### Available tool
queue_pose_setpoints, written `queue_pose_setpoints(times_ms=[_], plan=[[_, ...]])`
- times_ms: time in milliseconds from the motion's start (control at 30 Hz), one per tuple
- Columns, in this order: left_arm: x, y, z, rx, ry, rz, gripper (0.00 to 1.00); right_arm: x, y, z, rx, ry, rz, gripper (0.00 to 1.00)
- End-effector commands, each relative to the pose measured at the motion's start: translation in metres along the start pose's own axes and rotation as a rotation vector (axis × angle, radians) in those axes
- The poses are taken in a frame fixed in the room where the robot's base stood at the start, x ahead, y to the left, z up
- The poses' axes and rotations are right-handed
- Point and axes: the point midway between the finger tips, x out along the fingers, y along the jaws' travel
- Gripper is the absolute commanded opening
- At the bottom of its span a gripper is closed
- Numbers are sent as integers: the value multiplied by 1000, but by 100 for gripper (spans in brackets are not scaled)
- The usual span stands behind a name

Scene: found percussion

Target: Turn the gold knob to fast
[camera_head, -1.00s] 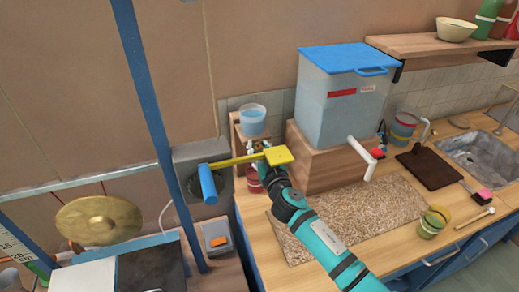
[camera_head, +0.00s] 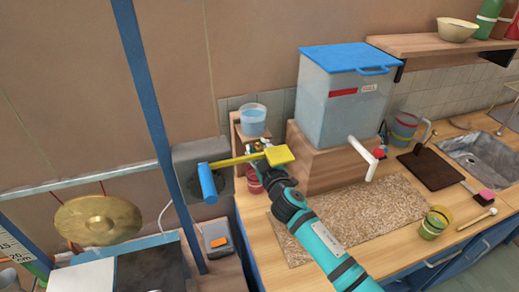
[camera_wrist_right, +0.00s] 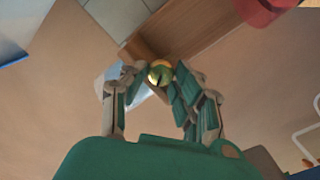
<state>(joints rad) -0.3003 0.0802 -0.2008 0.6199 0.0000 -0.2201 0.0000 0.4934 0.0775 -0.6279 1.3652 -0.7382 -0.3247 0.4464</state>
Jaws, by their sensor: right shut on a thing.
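The gold knob (camera_wrist_right: 160,72) shows in the right wrist view as a small round gold and green piece between the fingertips of my right gripper (camera_wrist_right: 158,80). The fingers are closed on it from both sides. In the head view my right gripper (camera_head: 262,172) reaches up to the small wooden shelf unit, just under the yellow paddle. The paddle and the gripper hide the knob there, and I cannot read any speed mark. My left gripper is not in view.
The yellow paddle (camera_head: 279,155) sits on a bar with a blue cylinder (camera_head: 207,183), close above my right gripper. A clear water tank (camera_head: 343,105) with a white spout stands to the right. A brass gong (camera_head: 99,220) hangs at left. The speckled mat (camera_head: 360,215) is bare.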

Motion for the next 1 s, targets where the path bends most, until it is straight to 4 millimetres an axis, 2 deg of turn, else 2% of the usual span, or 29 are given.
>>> queue_pose_setpoints(times_ms=[400, 433, 567, 867, 1000], plan=[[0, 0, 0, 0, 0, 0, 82, 0, -1, 2, -7, -3, -2, 0], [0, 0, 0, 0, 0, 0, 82, 0, -1, 2, -7, -3, -2, 32], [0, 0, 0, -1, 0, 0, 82, 0, -1, 1, -7, -2, -2, 49], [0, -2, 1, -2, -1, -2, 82, -2, 0, 1, -7, -1, -1, 50], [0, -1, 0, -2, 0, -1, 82, -16, -1, 2, -7, -2, -1, 50]])
